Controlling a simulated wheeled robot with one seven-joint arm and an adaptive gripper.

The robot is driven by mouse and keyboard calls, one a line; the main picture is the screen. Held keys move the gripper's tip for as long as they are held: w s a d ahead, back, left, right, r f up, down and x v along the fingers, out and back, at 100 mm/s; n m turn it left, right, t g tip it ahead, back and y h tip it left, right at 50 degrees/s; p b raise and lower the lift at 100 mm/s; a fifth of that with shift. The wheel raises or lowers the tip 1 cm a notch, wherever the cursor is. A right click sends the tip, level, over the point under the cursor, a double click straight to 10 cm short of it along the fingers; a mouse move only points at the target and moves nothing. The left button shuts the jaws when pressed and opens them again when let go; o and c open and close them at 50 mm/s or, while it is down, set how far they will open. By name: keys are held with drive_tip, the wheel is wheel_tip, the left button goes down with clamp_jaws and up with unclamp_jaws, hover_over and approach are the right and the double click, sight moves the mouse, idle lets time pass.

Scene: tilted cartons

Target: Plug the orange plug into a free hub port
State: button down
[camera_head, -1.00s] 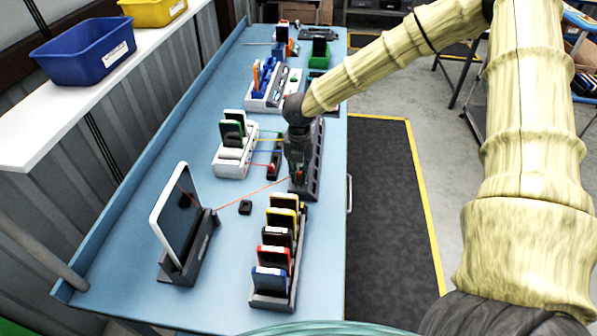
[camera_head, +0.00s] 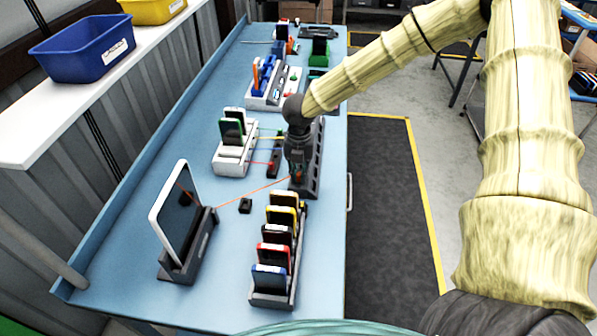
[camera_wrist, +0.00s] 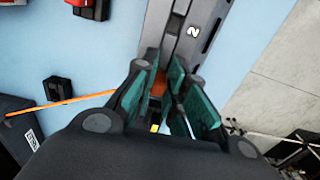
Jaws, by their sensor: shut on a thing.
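My gripper (camera_head: 298,174) is shut on the orange plug and points down at the near end of a long grey slotted block (camera_head: 316,158). In the wrist view the orange plug (camera_wrist: 158,84) shows between the green-lined fingers of my gripper (camera_wrist: 162,98). An orange cable (camera_head: 252,192) runs from the plug left to the tablet dock. The plug's tip is hidden.
A tablet (camera_head: 178,213) stands in a dark dock at the near left. A rack of several phones (camera_head: 272,290) stands in front, and a white phone dock (camera_head: 234,160) stands left of the hub. A small black block (camera_head: 245,205) lies between the tablet and the gripper.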

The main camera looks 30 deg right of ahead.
drive_tip(key=shift+f, duration=0.1)
idle(0.3)
drive_tip(key=c, duration=1.4)
unclamp_jaws()
drive_tip(key=shift+o, duration=0.5)
drive_tip(key=o, duration=0.3)
drive_tip(key=shift+r+p, duration=2.9)
drive_tip(key=shift+r, duration=0.65)
